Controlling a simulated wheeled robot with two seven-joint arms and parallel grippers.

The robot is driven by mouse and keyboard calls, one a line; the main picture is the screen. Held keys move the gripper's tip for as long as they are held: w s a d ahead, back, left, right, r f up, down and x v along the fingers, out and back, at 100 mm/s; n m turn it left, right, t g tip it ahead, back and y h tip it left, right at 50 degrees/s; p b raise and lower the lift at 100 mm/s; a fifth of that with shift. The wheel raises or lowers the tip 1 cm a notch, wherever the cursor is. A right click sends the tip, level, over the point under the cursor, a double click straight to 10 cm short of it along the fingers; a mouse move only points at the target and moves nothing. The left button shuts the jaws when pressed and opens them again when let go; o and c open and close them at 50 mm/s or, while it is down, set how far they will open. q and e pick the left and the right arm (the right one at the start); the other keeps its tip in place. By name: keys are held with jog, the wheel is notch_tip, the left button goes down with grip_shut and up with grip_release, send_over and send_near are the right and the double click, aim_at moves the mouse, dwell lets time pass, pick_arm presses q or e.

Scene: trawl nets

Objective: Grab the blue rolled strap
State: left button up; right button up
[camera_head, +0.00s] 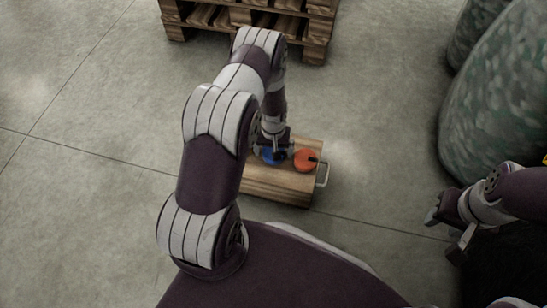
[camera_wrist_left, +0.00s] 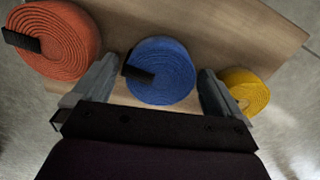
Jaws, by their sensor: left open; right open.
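The blue rolled strap (camera_wrist_left: 168,72) lies on a wooden board-like surface (camera_head: 277,187) and shows between the two fingers of my left gripper (camera_wrist_left: 152,88) in the left wrist view. The left gripper is open, with one finger on each side of the roll; I cannot tell whether they touch it. In the head view the blue strap (camera_head: 272,156) is partly hidden under the left gripper (camera_head: 270,150). My right gripper (camera_head: 450,232) is open and empty at the right, away from the straps.
An orange rolled strap (camera_head: 305,160) lies right beside the blue one. A yellow rolled strap (camera_wrist_left: 244,88) sits close to the other finger in the wrist view. A pallet (camera_head: 315,38) stands behind; large speckled bundles (camera_head: 500,100) stand right.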

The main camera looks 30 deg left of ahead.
pick_arm(q)
jog(key=c, duration=1.1)
